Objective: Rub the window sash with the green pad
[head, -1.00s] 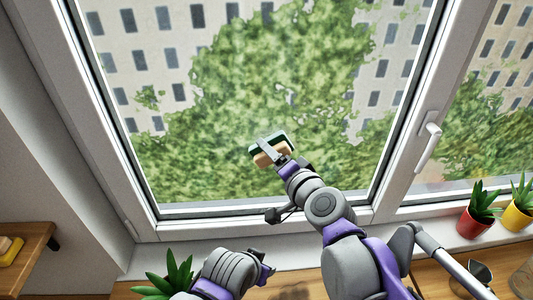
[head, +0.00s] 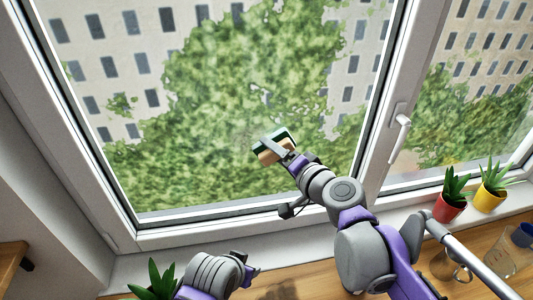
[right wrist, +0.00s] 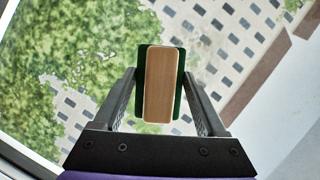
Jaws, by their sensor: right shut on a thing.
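The window sash (head: 112,192) is a white frame around a large glass pane (head: 190,130), with trees and a building behind it. My right gripper (head: 276,151) is shut on the green pad (head: 268,137), a dark green block with a wooden back. In the right wrist view the pad (right wrist: 141,85) and its wooden back (right wrist: 159,88) sit between the two fingers (right wrist: 160,105). The pad is in front of the lower middle of the pane; I cannot tell whether it touches the glass. My left gripper (head: 250,272) is low, above the counter; its fingers are unclear.
A white window handle (head: 400,136) is on the right side of the sash. Red (head: 449,207) and yellow (head: 489,197) plant pots stand on the sill at right. A green plant (head: 157,280) is beside my left arm. Glass vessels (head: 505,258) stand on the wooden counter (head: 300,284) at right.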

